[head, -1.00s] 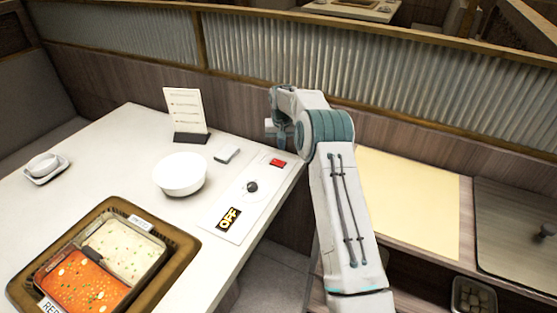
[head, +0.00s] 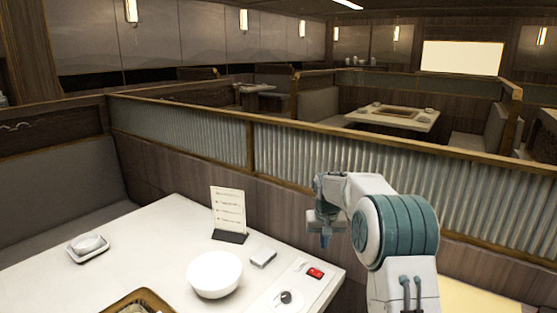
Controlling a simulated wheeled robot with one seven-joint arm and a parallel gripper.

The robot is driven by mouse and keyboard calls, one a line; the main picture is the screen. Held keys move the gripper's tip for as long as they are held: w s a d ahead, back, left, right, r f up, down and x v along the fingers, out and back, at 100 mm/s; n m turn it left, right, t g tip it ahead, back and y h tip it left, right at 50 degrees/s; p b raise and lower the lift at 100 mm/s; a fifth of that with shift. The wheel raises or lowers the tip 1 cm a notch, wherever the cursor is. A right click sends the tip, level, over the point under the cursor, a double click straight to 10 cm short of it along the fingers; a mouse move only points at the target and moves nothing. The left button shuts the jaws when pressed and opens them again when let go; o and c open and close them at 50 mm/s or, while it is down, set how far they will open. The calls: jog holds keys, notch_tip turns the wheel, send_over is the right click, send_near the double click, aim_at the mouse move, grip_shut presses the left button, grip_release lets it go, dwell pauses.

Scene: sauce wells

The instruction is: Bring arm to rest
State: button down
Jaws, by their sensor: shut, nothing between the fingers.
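My arm rises at the right of the head view and bends over toward the table. My gripper (head: 325,241) hangs at its end, pointing down, small in the picture. It is shut and holds nothing. It shows in front of the corrugated partition, above and behind the right end of the white table (head: 165,245). It looks apart from everything on the table.
A small dish (head: 88,243) sits left. The corrugated partition (head: 350,170) runs behind.

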jog(key=s+r, duration=0.5)
jog(key=s, duration=0.5)
jog(key=s+r, duration=0.5)
jog(key=s, duration=0.5)
jog(key=s+f, duration=0.2)
jog(key=s, duration=0.8)
jog(key=s+f+t, duration=0.1)
jog(key=s, duration=0.9)
jog(key=shift+d+f, duration=0.35)
jog(key=shift+d, duration=0.1)
